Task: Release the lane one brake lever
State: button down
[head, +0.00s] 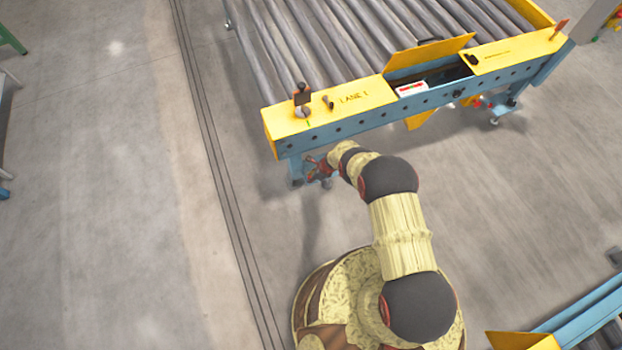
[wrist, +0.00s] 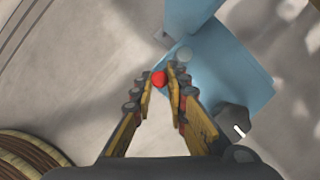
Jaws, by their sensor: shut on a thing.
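In the wrist view a red knob (wrist: 158,78) sits between the fingertips of my gripper (wrist: 162,76), which is shut on it. It looks like the end of the brake lever; the rest of the lever is hidden behind the fingers. In the head view my gripper (head: 316,164) is low beside the blue leg under the left end of the front beam marked LANE 1 (head: 352,98). The knob cannot be made out there. A blue plate (wrist: 235,85) lies just beyond and right of the fingertips in the wrist view.
The roller conveyor (head: 320,40) stands behind the blue beam, with a raised yellow flap (head: 432,52). A small post (head: 302,97) stands on the beam's left end. A dark rounded part (wrist: 230,118) is right of my fingers. Open floor (head: 120,200) lies left.

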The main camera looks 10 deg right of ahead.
jog(key=shift+w, duration=0.1)
jog(key=c, duration=2)
grip_release()
jog(key=shift+c, duration=0.2)
jog(key=shift+r, duration=0.1)
jog(key=v, duration=1.2)
